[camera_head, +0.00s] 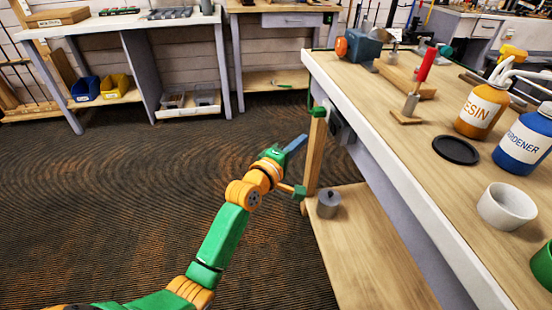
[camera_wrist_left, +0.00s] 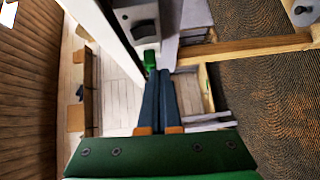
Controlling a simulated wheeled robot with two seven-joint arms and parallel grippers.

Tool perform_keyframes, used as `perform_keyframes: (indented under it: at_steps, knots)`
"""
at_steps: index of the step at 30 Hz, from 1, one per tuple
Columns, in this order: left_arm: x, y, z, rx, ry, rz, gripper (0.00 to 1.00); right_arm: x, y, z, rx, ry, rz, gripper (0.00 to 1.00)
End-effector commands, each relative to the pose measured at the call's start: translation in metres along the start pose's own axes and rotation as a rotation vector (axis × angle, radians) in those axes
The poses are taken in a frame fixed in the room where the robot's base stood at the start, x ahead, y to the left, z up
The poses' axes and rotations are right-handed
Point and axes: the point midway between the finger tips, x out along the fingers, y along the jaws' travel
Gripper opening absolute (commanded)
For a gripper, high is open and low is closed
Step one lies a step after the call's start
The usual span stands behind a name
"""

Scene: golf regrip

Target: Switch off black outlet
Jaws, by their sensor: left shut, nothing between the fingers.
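The fingers also show in the left wrist view (camera_wrist_left: 159,74). My right gripper is out of view.
The wooden post (camera_head: 315,155) with green ends stands close to my left gripper. A grey weight (camera_head: 328,204) sits on the bench's lower shelf (camera_head: 375,255). The bench top (camera_head: 425,120) holds bottles, a white cup and tools. The floor left of my arm is clear.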

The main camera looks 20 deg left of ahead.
Motion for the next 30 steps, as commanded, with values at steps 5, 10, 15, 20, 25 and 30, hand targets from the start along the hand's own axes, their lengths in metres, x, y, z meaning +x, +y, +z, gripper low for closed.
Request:
perform_keyframes:
  at_steps: [5,10,15,20,25,30]
  knots:
    - [-0.034,-0.004,0.001,0.0,-0.001,-0.002,0.0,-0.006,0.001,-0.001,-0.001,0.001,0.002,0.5]
    - [-0.063,-0.01,0.001,0.001,-0.001,-0.002,0.0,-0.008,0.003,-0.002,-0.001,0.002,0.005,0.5]
    - [-0.076,-0.011,0.001,0.001,-0.001,-0.002,0.0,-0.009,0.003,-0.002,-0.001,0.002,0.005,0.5]
    - [-0.077,-0.011,0.001,0.001,-0.001,0.0,0.0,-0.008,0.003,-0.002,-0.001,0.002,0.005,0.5]
    - [-0.077,-0.011,0.001,0.001,-0.001,-0.001,0.0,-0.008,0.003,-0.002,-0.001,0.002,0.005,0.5]
    - [-0.076,-0.018,0.001,0.01,0.0,-0.016,0.0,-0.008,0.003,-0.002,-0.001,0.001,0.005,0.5]
